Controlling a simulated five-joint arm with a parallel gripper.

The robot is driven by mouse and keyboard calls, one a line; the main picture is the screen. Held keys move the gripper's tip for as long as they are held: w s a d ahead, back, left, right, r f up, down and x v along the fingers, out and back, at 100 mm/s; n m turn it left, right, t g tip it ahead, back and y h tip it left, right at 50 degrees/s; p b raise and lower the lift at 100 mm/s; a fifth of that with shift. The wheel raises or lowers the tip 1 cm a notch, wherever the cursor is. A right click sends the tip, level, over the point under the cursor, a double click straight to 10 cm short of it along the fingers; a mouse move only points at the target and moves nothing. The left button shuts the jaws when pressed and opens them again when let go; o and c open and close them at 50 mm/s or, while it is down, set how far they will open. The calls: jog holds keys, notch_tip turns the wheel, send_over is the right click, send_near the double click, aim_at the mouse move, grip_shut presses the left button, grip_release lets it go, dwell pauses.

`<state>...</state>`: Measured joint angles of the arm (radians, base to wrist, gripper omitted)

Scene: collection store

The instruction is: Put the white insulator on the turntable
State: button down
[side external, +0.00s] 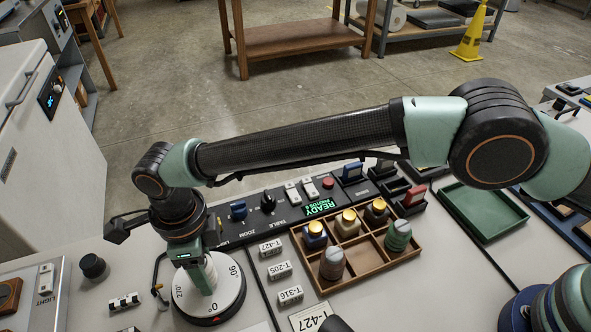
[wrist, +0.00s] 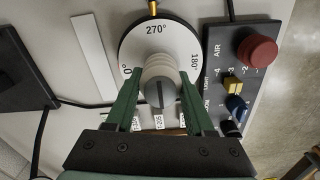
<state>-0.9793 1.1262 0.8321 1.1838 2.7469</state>
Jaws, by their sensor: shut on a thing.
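The white insulator (wrist: 158,66) has a ribbed pale body and a grey end with a dark line across it. My gripper (wrist: 158,88) is shut on it, with a green finger on each side. The turntable (side external: 228,291) is a white disc with a dark rim and degree marks, at the lower left of the side view. My gripper (side external: 202,280) points down over the turntable. In the wrist view the insulator covers the middle of the turntable (wrist: 181,40). I cannot tell whether it touches the disc. In the side view a finger hides much of the insulator.
A wooden compartment tray (side external: 374,268) with several other insulators stands right of the turntable, past some number labels (side external: 279,269). A black control panel (side external: 283,207) lies behind. A small brass-tipped post (side external: 158,289) stands close left of the disc. A green tray (side external: 484,222) is empty.

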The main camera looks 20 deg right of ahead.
jog(key=shift+f, duration=0.35)
jog(key=shift+f, duration=0.1)
jog(key=shift+c, duration=1.3)
grip_release()
